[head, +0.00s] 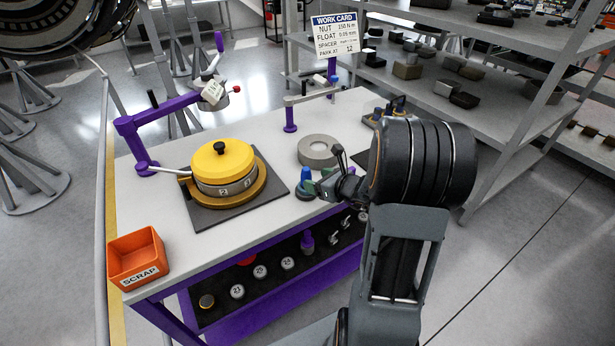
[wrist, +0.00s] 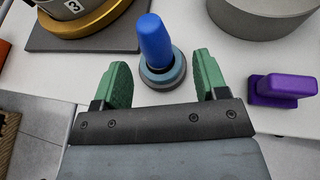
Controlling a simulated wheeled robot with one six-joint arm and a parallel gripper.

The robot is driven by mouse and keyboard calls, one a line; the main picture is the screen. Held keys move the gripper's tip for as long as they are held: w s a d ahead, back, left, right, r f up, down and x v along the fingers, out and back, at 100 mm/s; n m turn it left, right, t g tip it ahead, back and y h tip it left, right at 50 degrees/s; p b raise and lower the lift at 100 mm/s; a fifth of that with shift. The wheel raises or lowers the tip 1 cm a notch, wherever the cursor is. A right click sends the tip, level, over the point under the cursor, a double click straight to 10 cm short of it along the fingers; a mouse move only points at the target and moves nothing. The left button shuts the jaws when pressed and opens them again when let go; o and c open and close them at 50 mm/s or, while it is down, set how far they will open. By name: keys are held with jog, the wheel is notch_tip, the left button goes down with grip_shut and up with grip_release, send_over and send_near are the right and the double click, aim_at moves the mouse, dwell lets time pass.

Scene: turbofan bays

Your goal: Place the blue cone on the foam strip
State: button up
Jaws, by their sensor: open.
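The blue cone (head: 305,176) stands upright on the bench near its front edge, on a round grey-blue base. In the wrist view the blue cone (wrist: 154,40) rises just beyond my fingers, roughly centred between them. My gripper (head: 319,183) is open and empty; its green fingers (wrist: 162,65) are spread to either side of the base. I cannot identify the foam strip with certainty; a dark flat patch (head: 361,159) lies on the bench behind my arm, partly hidden.
A yellow-lidded round housing (head: 221,165) sits on a dark mat left of the cone. A grey ring (head: 318,150) is behind it. An orange scrap bin (head: 138,259) stands at the front left. A purple block (wrist: 280,90) shows right of my fingers.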

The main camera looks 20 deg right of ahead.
aim_at(310, 178)
jog(key=x, duration=0.3)
jog(key=shift+w+a, duration=0.2)
jog(key=shift+a, duration=0.15)
jog(key=shift+w+a+f+p, duration=0.15)
jog(key=shift+w+f+p, duration=0.15)
jog(key=shift+w, duration=0.3)
jog(key=c, duration=1.1)
jog(key=shift+r, duration=0.1)
